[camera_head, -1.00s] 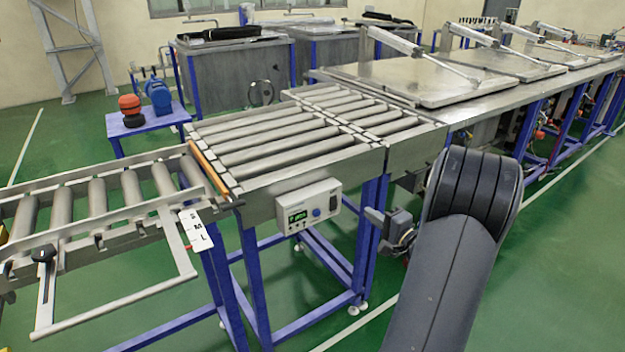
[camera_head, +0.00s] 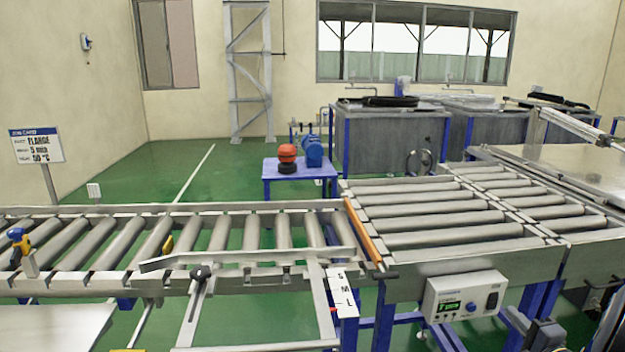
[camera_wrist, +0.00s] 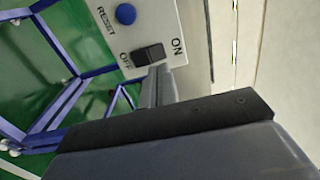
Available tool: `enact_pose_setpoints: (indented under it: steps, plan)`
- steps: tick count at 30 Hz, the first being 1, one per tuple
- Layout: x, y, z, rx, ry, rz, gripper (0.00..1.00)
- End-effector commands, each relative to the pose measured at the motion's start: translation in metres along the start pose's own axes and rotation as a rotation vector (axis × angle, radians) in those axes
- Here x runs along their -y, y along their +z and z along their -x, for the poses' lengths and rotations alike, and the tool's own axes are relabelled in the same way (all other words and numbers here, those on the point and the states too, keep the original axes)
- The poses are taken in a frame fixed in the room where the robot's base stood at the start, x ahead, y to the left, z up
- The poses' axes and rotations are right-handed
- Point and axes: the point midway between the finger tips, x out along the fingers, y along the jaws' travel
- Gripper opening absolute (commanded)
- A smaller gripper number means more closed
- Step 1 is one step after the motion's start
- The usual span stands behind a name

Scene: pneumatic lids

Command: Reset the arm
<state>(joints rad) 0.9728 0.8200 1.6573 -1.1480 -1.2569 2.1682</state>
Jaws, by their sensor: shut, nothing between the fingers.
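My gripper (camera_wrist: 158,78) shows in the wrist view with its fingers shut together and nothing between them. Its tips overlap the lower edge of a black rocker switch (camera_wrist: 149,55) marked OFF and ON; I cannot tell whether they touch it. A blue button marked RESET (camera_wrist: 126,14) is up and to the left of the switch. In the head view the control box (camera_head: 465,297), with a green display, is on the front of the roller conveyor. A dark grey shape low and right of the box looks like my gripper (camera_head: 510,318), partly cut off by the frame edge.
The roller conveyor (camera_head: 400,240) joins a left roller track (camera_head: 120,245) with a size plate marked S, M, L (camera_head: 343,292). A blue stand (camera_head: 298,172) stands behind. Metal tanks (camera_head: 390,140) line the back. Blue legs (camera_wrist: 60,100) are left of my gripper.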

Motion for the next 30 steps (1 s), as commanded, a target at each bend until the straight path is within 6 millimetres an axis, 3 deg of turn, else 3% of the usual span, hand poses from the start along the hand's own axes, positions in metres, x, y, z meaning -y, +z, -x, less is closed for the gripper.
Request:
enact_pose_setpoints:
  steps: [6, 19, 23, 30]
  plan:
    - [0.0, -0.002, 0.021, -0.001, -0.003, 0.0, 0.0]
    - [0.0, -0.001, 0.023, 0.002, -0.003, 0.001, 0.0]
    - [-0.001, -0.001, 0.017, 0.002, -0.003, 0.001, 0.0]
    - [0.01, 0.008, -0.018, 0.006, 0.011, 0.001, 0.0]
